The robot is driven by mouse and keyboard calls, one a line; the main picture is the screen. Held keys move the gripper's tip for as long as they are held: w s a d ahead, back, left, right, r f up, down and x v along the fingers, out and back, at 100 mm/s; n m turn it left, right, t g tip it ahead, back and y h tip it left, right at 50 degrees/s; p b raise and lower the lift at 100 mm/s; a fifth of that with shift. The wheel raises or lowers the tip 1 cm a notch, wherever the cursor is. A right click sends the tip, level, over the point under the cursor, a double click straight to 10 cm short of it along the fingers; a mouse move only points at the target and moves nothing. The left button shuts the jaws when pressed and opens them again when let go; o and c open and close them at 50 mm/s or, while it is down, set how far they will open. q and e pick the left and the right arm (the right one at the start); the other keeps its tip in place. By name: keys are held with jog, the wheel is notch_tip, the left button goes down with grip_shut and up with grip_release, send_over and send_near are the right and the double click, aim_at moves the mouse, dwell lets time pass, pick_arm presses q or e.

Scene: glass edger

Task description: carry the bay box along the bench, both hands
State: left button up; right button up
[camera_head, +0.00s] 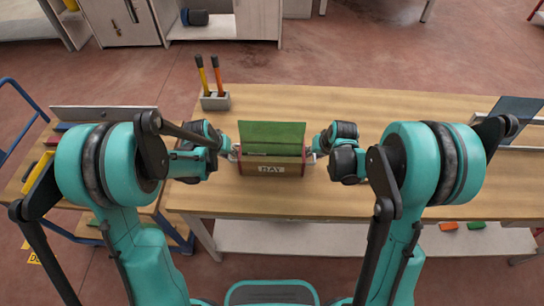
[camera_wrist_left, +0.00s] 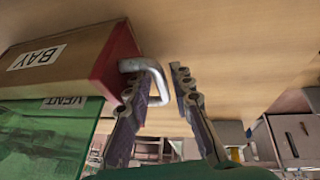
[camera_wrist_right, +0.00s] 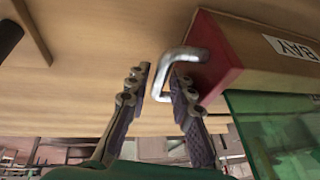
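The bay box (camera_head: 272,169), wooden with dark red ends and a BAY label, sits on the wooden bench (camera_head: 400,120). A green glass pane (camera_head: 272,134) stands in it. My left gripper (camera_wrist_left: 160,80) is open at the metal handle (camera_wrist_left: 158,78) on one end of the box, with one finger on each side of the handle's outer bar. My right gripper (camera_wrist_right: 160,78) is open the same way around the other end's handle (camera_wrist_right: 165,72). Gaps show between the fingers and the bars. In the head view both fingertips are small and partly hidden.
A stand with a dark panel (camera_head: 516,112) is at the bench's right end. The bench between it and the box looks clear. A side cart (camera_head: 70,190) stands at the left.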

pick_arm(q)
jog(key=shift+w+d+f, duration=0.1)
jog(key=shift+f, duration=0.3)
pick_arm(e)
jog(key=shift+w+f, duration=0.1)
jog(key=shift+f, duration=0.3)
pick_arm(q)
jog(key=shift+c, duration=0.3)
pick_arm(e)
jog(key=shift+c, duration=0.3)
pick_arm(q)
grip_shut()
pick_arm(e)
grip_shut()
pick_arm(q)
jog(key=shift+r, duration=0.15)
pick_arm(e)
jog(key=shift+r, duration=0.2)
